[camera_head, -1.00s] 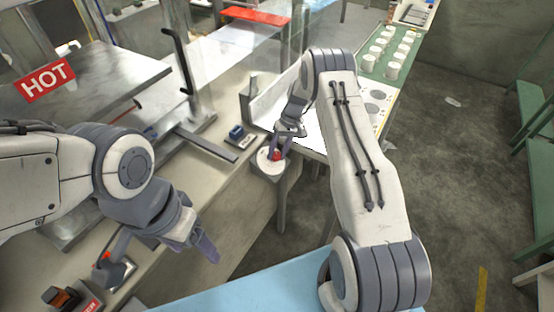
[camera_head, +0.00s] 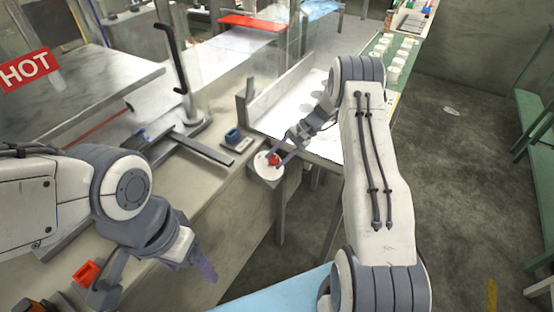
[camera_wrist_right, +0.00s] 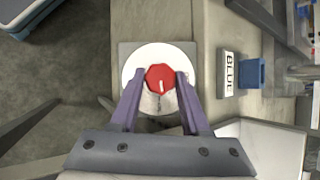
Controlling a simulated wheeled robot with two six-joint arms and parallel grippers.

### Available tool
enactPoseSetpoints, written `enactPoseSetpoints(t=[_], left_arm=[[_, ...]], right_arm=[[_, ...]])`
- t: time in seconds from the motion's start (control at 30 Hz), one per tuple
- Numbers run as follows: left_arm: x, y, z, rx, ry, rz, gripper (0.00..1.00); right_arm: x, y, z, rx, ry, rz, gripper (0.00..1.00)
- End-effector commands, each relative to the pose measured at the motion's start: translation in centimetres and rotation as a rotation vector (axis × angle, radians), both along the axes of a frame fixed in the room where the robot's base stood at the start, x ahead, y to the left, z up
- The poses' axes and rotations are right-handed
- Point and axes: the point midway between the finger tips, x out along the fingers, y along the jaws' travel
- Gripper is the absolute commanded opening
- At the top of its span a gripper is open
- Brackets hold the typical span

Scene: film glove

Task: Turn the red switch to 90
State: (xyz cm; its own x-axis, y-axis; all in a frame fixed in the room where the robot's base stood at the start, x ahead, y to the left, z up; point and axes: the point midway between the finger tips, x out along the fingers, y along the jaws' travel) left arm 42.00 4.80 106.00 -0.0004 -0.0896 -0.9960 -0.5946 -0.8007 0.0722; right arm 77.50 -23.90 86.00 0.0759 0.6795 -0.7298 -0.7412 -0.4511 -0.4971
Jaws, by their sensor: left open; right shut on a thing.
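The red switch (camera_head: 273,159) is a red knob on a round white dial (camera_head: 262,172) at the corner of the bench. In the right wrist view the red switch (camera_wrist_right: 160,78) has a short white mark on the half nearer my gripper. My right gripper (camera_head: 282,160) reaches it from the right, tilted. Its two purple fingers (camera_wrist_right: 159,84) stand on either side of the knob, shut on it. The dial's numbers cannot be read. My left gripper (camera_head: 207,270) is open and empty, over the bench's front edge at lower left, away from the switch.
A blue switch (camera_head: 233,136) with a label stands just behind the dial. An orange-red block (camera_head: 87,272) lies at lower left. A hot press with a HOT sign (camera_head: 28,70) stands at far left. Clear floor (camera_head: 470,200) lies to the right.

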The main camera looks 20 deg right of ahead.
Motion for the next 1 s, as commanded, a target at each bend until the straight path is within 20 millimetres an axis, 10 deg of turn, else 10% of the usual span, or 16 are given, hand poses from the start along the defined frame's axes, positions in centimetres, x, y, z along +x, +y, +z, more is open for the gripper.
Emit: enactPoseSetpoints(t=[0.83, 0.87, 0.9, 1.0], left_arm=[[0.00, 0.00, -0.58, 0.000, 0.000, 0.000, 0.74], [0.00, 0.00, -0.58, 0.000, 0.000, 0.000, 0.74], [0.00, 0.00, -0.58, 0.000, 0.000, 0.000, 0.74], [0.00, 0.00, -0.58, 0.000, 0.000, 0.000, 0.74]], right_arm=[[0.05, -0.09, 0.06, 0.054, 0.040, -0.126, 0.00], [0.05, -0.09, 0.06, 0.054, 0.040, -0.126, 0.50], [0.05, -0.09, 0.05, 0.054, 0.040, -0.126, 0.65], [0.03, -0.08, 0.03, 0.054, 0.040, -0.124, 0.76]])
